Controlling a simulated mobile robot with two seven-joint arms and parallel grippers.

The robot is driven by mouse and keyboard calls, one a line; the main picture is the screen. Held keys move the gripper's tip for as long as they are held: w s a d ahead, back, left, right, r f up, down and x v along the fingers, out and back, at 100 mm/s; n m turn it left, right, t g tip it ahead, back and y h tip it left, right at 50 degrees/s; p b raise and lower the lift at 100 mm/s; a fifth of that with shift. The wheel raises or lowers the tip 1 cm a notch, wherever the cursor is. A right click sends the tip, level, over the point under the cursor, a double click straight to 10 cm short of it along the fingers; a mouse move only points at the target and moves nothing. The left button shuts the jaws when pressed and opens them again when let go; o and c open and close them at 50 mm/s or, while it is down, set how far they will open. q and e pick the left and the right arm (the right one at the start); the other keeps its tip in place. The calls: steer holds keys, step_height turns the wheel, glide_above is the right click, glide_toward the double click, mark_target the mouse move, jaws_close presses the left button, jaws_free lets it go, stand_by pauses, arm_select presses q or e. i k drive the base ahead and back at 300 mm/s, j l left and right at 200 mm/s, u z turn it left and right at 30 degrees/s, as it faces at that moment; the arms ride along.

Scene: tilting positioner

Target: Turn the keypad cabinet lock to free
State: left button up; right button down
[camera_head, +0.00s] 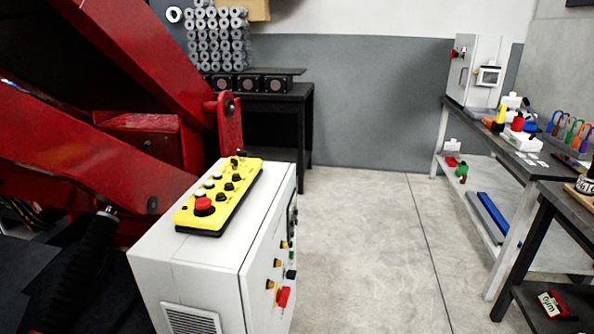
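A light grey control cabinet (200,265) stands in the near middle. Its right side face carries several small knobs and a red switch handle (283,297). A yellow control box (219,193) with a red mushroom button and black knobs lies on its top. A small white cabinet (483,72) with a panel on its front stands on the bench at the back right. I cannot tell which of the two is the keypad cabinet, and the lock's position is too small to read. Neither of my grippers is in view.
The red positioner (150,60) fills the left side. A bench (470,120) with bottles and tools runs along the right, with a dark table (560,215) in front. A black table (290,100) stands at the back wall. The floor (370,240) between is clear.

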mark_target(291, 275)
steer(key=k+l+u, duration=0.2)
steer(key=l+u, duration=0.15)
steer(key=u, duration=0.15)
steer(key=i+l+u, duration=0.1)
steer(key=u, duration=0.25)
steer(key=i+l+u, duration=0.1)
steer(key=u, duration=0.25)
steer(key=l+u, duration=0.35)
steer(key=i+l+u, duration=0.15)
steer(key=l, duration=0.25)
steer(key=i+l+u, duration=0.2)
steer(key=l, duration=0.25)
steer(key=k+j, duration=0.05)
